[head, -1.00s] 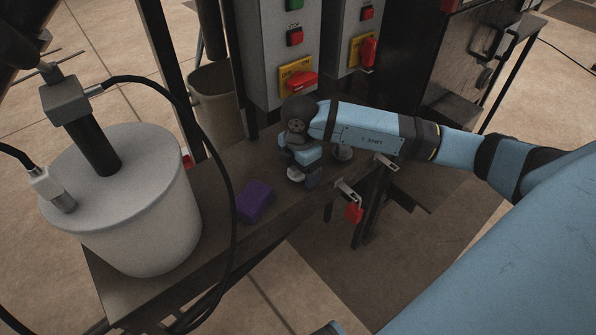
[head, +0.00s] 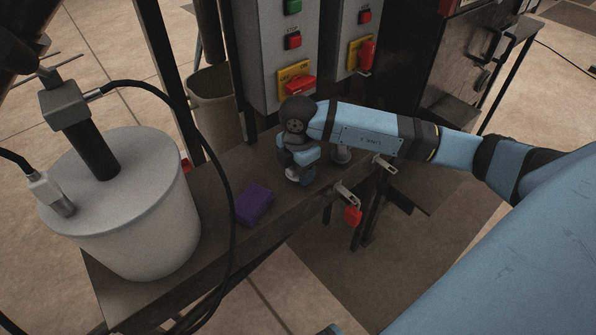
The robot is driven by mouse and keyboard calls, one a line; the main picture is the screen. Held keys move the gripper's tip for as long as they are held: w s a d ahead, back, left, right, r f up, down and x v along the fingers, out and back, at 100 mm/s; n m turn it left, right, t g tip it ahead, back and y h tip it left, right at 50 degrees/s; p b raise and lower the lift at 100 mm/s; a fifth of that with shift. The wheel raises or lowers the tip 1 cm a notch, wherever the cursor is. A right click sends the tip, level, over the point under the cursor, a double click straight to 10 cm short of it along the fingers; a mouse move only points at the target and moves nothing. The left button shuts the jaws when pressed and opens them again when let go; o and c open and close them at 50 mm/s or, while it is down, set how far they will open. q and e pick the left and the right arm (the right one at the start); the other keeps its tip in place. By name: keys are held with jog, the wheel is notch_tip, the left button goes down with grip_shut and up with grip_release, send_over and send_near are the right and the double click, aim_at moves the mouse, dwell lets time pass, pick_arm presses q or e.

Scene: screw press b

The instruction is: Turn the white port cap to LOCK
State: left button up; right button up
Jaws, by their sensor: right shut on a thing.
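My right gripper (head: 301,174) points down at the bench top, its arm coming in from the right. It is shut on a small pale piece (head: 292,174), which seems to be the white port cap. Only a sliver of the cap shows beside the fingers, and the rest is hidden. I cannot read any LOCK mark or tell the cap's angle. My left gripper is not in view.
A purple block (head: 255,205) lies on the dark bench (head: 215,235) left of my gripper. A grey knob (head: 342,156) stands just right. A red padlock (head: 353,215) hangs at the front edge. Control boxes (head: 275,45) stand behind; a large white canister (head: 150,215) is left.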

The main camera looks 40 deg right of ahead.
pick_arm(q)
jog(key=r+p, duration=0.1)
jog(key=p, duration=0.3)
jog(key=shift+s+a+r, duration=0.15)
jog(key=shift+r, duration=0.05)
pick_arm(e)
notch_tip(320, 180, up, 27)
jog(key=shift+f, duration=0.1)
dwell(0.6)
jog(key=shift+o, duration=0.9)
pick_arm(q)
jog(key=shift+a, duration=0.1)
pick_arm(e)
jog(key=shift+c, duration=1)
